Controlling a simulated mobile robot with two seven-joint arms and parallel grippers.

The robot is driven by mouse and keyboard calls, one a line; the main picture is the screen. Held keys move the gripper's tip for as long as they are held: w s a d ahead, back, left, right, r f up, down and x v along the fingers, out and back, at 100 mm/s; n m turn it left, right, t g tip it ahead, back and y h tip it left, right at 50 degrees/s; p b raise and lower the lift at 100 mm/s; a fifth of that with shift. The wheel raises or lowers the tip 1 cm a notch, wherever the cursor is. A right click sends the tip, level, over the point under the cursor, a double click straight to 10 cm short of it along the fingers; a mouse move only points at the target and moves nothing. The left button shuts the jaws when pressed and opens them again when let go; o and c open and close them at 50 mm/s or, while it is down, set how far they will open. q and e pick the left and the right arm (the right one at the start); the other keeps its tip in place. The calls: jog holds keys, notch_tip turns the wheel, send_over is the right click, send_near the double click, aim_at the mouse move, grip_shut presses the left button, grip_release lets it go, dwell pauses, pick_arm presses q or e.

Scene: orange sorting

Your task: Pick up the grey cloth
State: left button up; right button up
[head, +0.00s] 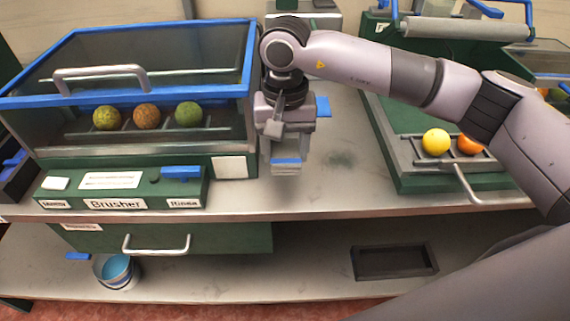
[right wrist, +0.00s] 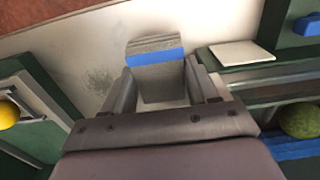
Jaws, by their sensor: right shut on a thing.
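The grey cloth (right wrist: 155,46) has a blue stripe and sits between the fingers of my right gripper (right wrist: 158,84) in the right wrist view. In the head view the right gripper (head: 286,150) points down over the bench, just right of the brusher, with the cloth (head: 287,168) hanging from its fingertips. It is shut on the cloth. A shadow shows on the bench below; I cannot tell how far the cloth is above the surface. My left gripper is in neither view.
The blue-edged brusher (head: 150,97) holds several fruits at left. A green machine (head: 420,178) with a yellow and an orange fruit stands at right. Bench (head: 330,190) between them is clear apart from a dark smudge. A bucket (head: 116,272) and black tray (head: 394,262) are on the lower shelf.

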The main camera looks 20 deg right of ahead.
aim_at(285, 151)
notch_tip(285, 151, up, 21)
jog(key=shift+r+p, duration=0.15)
jog(key=shift+p, duration=0.25)
jog(key=o, duration=0.4)
jog(key=c, duration=0.3)
